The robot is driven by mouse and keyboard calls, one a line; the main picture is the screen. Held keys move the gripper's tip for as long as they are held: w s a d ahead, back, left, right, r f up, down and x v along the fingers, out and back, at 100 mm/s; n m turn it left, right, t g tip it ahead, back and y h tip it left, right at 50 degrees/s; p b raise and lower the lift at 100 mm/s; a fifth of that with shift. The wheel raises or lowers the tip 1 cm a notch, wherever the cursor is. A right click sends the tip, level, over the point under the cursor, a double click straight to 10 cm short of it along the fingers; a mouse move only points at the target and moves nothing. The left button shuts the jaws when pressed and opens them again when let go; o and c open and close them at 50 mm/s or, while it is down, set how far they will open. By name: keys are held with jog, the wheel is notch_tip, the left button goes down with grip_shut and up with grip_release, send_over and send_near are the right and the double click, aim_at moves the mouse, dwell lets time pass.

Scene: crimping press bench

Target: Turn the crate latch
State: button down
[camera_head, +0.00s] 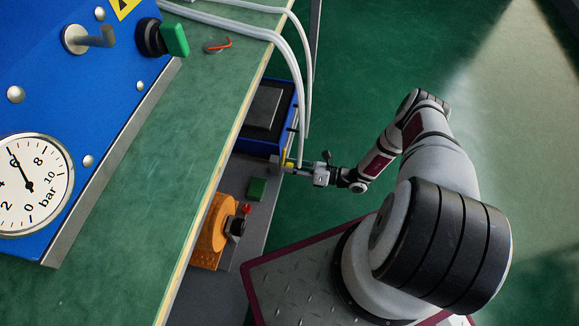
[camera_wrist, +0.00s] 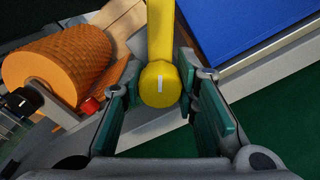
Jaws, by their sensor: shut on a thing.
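The crate latch (camera_wrist: 160,84) is a yellow bar with a round end and a short white mark on it. In the wrist view it runs up from between the green-padded fingers of my gripper (camera_wrist: 158,80), which is shut on it. In the head view my gripper (camera_head: 297,168) reaches the near corner of the blue crate (camera_head: 291,105), and only a little yellow of the latch (camera_head: 289,158) shows. The blue crate (camera_wrist: 245,25) is at the upper right of the wrist view. Much of the latch's far end is out of that view.
The green bench top (camera_head: 205,85) overhangs the lower shelf (camera_head: 262,212). An orange roll (camera_head: 212,236) lies on the shelf, also left of my fingers in the wrist view (camera_wrist: 60,65). A green block (camera_head: 257,188) is close by. White hoses (camera_head: 295,45) hang near the crate.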

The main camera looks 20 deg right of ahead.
jog(key=m, duration=0.5)
jog(key=shift+m, duration=0.3)
jog(key=m, duration=0.5)
jog(key=shift+f, duration=0.1)
jog(key=shift+m, duration=0.4)
jog(key=c, duration=1.2)
grip_release()
jog(key=shift+d, duration=0.1)
jog(key=v, duration=1.2)
